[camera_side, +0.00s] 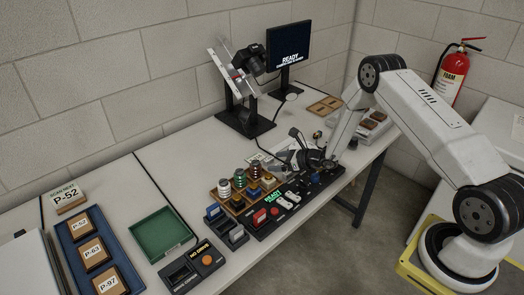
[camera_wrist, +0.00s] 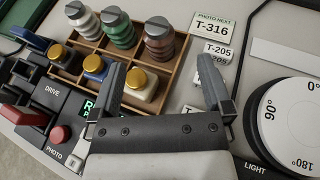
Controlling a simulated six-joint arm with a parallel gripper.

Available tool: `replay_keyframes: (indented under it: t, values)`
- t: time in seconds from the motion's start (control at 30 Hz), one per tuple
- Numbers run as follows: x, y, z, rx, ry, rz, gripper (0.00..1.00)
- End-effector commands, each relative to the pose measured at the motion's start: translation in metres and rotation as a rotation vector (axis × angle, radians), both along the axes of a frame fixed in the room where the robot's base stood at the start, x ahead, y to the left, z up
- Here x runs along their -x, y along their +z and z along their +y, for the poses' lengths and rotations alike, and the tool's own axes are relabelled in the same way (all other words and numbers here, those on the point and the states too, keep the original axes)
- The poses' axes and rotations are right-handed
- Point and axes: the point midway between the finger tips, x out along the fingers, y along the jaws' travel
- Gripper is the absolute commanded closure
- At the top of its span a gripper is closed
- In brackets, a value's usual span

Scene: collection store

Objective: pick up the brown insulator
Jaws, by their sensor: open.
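The brown insulator (camera_wrist: 159,40) stands upright in a back-row compartment of a wooden tray (camera_wrist: 184,62), at the right end of its row. It also shows in the side view (camera_side: 254,171), right of the green insulator (camera_side: 239,178). My gripper (camera_wrist: 163,75) is open, with nothing between its fingers. In the wrist view the brown insulator appears beyond the gap between the fingers, apart from both. In the side view my gripper (camera_side: 312,162) is right of the tray, over the dark console; its fingers are hard to make out there.
The green insulator (camera_wrist: 117,28) and white insulator (camera_wrist: 81,16) stand in the same row. Number cards (camera_wrist: 211,27) and a round dial (camera_wrist: 289,112) lie right. A dark console (camera_side: 269,216) runs in front.

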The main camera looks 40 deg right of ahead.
Motion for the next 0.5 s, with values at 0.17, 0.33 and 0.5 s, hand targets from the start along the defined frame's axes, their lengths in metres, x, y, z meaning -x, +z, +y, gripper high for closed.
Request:
replay_keyframes:
  t: [0.17,0.33,0.5]
  values:
    - [-0.003,-0.002,0.002,0.0,0.001,0.0,0.0]
    - [-0.014,-0.006,0.007,0.001,0.004,-0.001,0.0]
    - [-0.021,-0.009,0.01,0.001,0.003,0.0,0.0]
